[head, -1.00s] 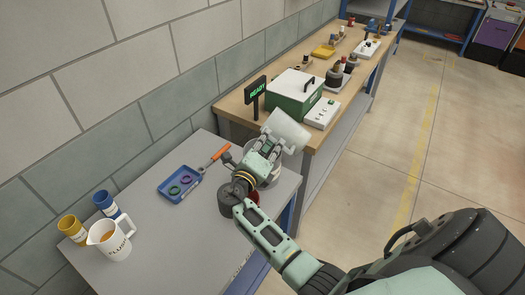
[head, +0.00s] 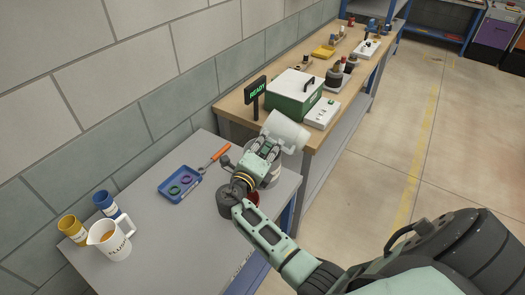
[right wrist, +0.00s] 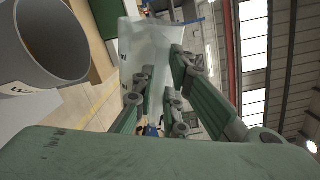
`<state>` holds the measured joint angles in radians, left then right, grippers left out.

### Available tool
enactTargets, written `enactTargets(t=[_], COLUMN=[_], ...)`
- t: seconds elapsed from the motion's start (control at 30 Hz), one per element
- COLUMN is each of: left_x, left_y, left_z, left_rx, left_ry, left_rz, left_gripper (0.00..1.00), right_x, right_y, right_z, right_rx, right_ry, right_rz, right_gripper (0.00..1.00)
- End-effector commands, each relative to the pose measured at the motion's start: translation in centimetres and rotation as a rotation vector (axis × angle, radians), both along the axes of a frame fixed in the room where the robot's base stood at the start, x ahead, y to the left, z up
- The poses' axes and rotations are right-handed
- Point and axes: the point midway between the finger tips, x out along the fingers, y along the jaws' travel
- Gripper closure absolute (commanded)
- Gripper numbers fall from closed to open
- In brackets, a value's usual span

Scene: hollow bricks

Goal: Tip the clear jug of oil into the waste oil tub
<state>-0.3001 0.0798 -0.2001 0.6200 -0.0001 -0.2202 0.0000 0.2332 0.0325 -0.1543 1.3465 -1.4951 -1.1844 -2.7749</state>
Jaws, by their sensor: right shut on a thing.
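My right gripper (head: 268,150) is shut on the clear jug (head: 288,130), a pale translucent vessel. The jug is held tilted, nearly on its side, above the far right end of the grey table. In the right wrist view the jug (right wrist: 152,55) sits between the fingers. The waste oil tub (head: 275,176) appears as a pale round vessel under the gripper, mostly hidden by it. In the right wrist view the tub (right wrist: 65,40) shows as a wide grey open rim beside the jug. I cannot make out oil in either. My left gripper is out of view.
A white jug of amber liquid (head: 110,239), a blue cup (head: 106,203) and a yellow cup (head: 72,229) stand on the grey table (head: 165,255). A blue tray (head: 179,184) and an orange-handled tool (head: 218,154) lie farther back. A green box (head: 295,97) stands on the wooden bench.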

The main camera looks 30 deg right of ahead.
Motion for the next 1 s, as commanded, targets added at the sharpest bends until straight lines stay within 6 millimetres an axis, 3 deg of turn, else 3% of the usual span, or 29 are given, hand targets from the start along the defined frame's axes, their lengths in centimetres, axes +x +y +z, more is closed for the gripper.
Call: enactTargets(t=[1.0], left_x=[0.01], left_y=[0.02], left_z=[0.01], left_rx=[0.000], left_ry=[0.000], left_rz=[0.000], left_gripper=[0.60], right_x=[0.52], right_y=[0.24], right_z=[-0.68], right_rx=[-0.063], right_ry=[0.101], right_rz=[0.000], right_gripper=[1.00])
